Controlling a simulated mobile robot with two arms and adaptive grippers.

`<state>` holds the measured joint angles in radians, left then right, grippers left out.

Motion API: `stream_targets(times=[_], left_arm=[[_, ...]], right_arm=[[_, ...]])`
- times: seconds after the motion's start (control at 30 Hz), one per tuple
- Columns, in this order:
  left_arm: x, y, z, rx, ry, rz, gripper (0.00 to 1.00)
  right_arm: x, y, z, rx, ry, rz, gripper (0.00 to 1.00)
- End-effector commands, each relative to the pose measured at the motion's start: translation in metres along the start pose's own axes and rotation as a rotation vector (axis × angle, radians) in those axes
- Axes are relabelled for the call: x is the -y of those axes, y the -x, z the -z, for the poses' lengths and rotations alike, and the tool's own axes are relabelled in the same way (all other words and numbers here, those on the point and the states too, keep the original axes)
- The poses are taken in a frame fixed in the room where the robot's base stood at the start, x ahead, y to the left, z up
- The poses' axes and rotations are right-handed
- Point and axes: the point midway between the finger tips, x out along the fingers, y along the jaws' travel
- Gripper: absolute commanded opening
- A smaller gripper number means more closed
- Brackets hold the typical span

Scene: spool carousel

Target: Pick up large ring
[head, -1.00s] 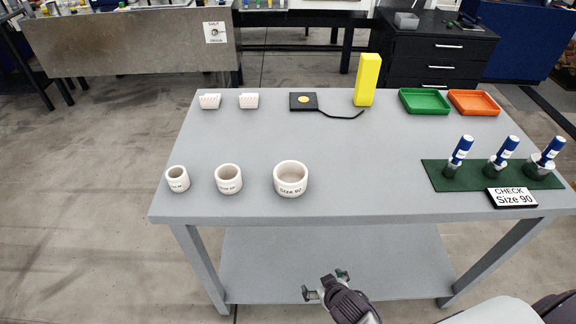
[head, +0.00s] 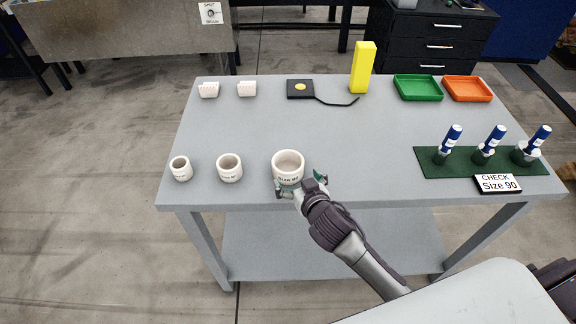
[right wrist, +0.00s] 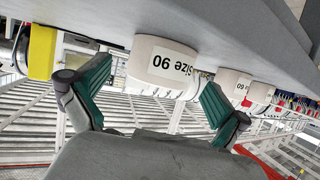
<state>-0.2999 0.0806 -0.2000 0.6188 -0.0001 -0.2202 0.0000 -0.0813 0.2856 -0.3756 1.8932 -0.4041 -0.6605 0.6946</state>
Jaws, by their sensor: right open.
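The large ring (head: 288,167) is a cream cylinder labelled "Size 90", standing upright near the table's front edge. It also shows in the right wrist view (right wrist: 162,66), between and beyond the green finger pads. My right gripper (head: 301,186) is open at the ring's near side, with its fingers apart on either side. I cannot tell whether either finger touches the ring. In the right wrist view the gripper (right wrist: 150,95) holds nothing. Two smaller cream rings, a medium one (head: 229,168) and a small one (head: 180,168), stand to the left. My left gripper is not in view.
On the grey table (head: 330,130) a green mat (head: 470,168) holds several blue-topped gauges, with a "CHECK Size 90" sign (head: 497,184) in front. A yellow block (head: 362,68), black pad (head: 300,89), green tray (head: 418,88) and orange tray (head: 467,89) stand behind. The table's middle is clear.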

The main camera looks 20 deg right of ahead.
Motion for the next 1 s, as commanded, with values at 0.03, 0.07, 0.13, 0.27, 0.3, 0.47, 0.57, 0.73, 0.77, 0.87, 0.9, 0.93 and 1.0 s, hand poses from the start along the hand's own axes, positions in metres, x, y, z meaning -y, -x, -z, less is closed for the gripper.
stream_targets(times=[0.03,0.07,0.13,0.27,0.3,0.47,0.57,0.73,0.77,0.87,0.9,0.93,1.0], left_arm=[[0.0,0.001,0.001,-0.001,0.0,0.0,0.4],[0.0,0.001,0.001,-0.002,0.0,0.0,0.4],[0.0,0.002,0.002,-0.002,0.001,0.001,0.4],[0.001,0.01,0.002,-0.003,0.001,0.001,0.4],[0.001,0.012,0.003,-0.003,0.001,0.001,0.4],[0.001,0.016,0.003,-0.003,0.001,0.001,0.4],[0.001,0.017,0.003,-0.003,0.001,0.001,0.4],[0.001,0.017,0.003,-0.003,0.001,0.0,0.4],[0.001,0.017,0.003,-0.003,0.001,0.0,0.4],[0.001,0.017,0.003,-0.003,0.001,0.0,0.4],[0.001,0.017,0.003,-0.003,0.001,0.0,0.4],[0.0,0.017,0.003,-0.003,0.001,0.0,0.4],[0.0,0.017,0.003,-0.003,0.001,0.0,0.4]], right_arm=[[0.0,-0.003,0.0,0.0,0.0,0.0,1.0],[0.0,-0.004,0.0,0.0,0.0,0.001,1.0],[0.001,-0.008,0.001,-0.001,0.0,0.001,1.0],[0.002,-0.021,0.005,0.0,0.001,0.0,1.0],[0.003,-0.027,0.005,0.0,0.001,0.001,1.0],[0.004,-0.048,0.004,0.001,0.001,0.001,1.0],[0.004,-0.055,0.003,0.001,0.0,0.001,1.0],[0.004,-0.057,0.002,0.001,0.0,0.002,1.0],[0.004,-0.057,0.002,0.001,0.0,0.002,1.0],[0.004,-0.057,0.002,0.001,0.0,0.002,0.97],[0.004,-0.057,0.002,0.001,0.0,0.002,0.9],[0.004,-0.057,0.002,0.001,0.0,0.002,0.85],[0.004,-0.057,0.002,0.001,0.0,0.001,0.73]])
